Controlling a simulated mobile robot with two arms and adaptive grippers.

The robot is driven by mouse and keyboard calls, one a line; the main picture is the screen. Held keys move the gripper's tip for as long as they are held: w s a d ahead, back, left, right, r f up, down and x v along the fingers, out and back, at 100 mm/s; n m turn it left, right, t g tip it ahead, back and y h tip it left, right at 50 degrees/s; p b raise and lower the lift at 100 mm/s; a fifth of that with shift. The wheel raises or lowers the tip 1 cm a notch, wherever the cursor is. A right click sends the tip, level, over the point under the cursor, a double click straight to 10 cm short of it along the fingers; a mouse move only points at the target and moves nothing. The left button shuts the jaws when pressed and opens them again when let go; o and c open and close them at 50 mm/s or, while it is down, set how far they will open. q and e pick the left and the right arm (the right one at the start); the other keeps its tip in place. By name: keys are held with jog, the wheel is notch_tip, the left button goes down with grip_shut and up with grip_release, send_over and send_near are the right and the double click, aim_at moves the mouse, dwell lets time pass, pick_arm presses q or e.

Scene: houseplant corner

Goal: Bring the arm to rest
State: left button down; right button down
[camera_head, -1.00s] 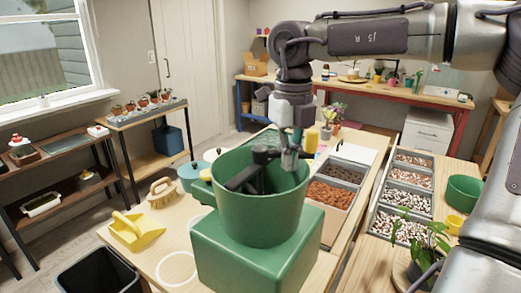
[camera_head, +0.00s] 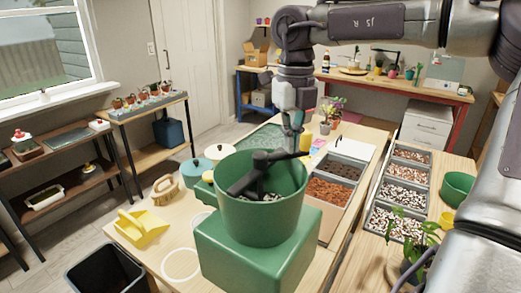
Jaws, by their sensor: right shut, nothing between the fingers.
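My right arm comes in from the upper right and bends down to my right gripper (camera_head: 297,142). The gripper is shut and empty. It points down at the back right rim of the green mixing bucket (camera_head: 262,220). Its tips show close to the outer end of the black crank arm (camera_head: 265,166); I cannot tell whether they touch it. My left gripper is out of view.
The bucket stands on a green base (camera_head: 258,262) and holds a dark and white mix. Behind are soil trays (camera_head: 325,190) and lidded pots (camera_head: 218,152). A yellow dustpan (camera_head: 140,228) and a brush (camera_head: 165,190) lie left. A leafy plant (camera_head: 410,235) stands right.

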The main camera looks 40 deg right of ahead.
notch_tip(320, 180, up, 2)
jog(key=shift+r+p, duration=0.25)
jog(key=shift+p, duration=0.5)
